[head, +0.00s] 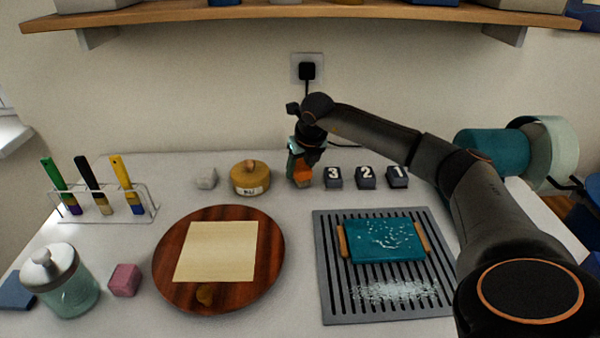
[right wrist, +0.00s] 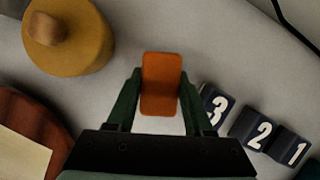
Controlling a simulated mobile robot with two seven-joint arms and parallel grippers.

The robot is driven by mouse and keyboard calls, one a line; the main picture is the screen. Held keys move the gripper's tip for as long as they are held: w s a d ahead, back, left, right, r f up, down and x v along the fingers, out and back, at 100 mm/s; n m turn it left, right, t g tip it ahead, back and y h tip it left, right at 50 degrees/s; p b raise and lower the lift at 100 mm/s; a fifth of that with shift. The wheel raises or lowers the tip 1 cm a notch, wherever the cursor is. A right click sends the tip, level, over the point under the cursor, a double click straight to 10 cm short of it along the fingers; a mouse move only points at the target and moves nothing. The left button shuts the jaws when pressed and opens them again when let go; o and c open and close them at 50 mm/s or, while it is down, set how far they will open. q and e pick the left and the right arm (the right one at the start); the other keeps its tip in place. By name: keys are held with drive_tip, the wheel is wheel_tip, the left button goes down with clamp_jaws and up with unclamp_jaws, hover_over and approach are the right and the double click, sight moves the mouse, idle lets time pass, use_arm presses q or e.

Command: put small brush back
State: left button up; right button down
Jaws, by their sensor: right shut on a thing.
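Three brushes stand in a wire rack (head: 105,203) at the far left: a green-handled brush (head: 52,172), a black-handled brush (head: 88,173) and a yellow-handled brush (head: 123,174). I cannot tell which is the small one. My right gripper (head: 301,172) is near the back of the table, between the yellow round pot and the number blocks. In the right wrist view, it (right wrist: 160,92) is shut on an orange block-like thing (right wrist: 161,80), held between its green fingers. I cannot tell whether this thing touches the table. My left gripper is out of view.
A yellow lidded pot (head: 249,178) and number blocks (head: 365,178) flank the gripper. A wooden round board (head: 171,283) with a pale sheet, a glass jar (head: 65,289) and a pink cube (head: 124,280) are front left. A slotted grey mat (head: 327,285) bears a teal tray (head: 360,252).

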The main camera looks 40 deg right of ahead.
drive_tip(key=shift+f, duration=0.8)
drive_tip(key=shift+f, duration=0.2)
drive_tip(key=shift+c, duration=1.4)
unclamp_jaws()
drive_tip(key=shift+r, duration=0.1)
drive_tip(key=shift+r, duration=0.2)
drive_tip(key=v, duration=1.2)
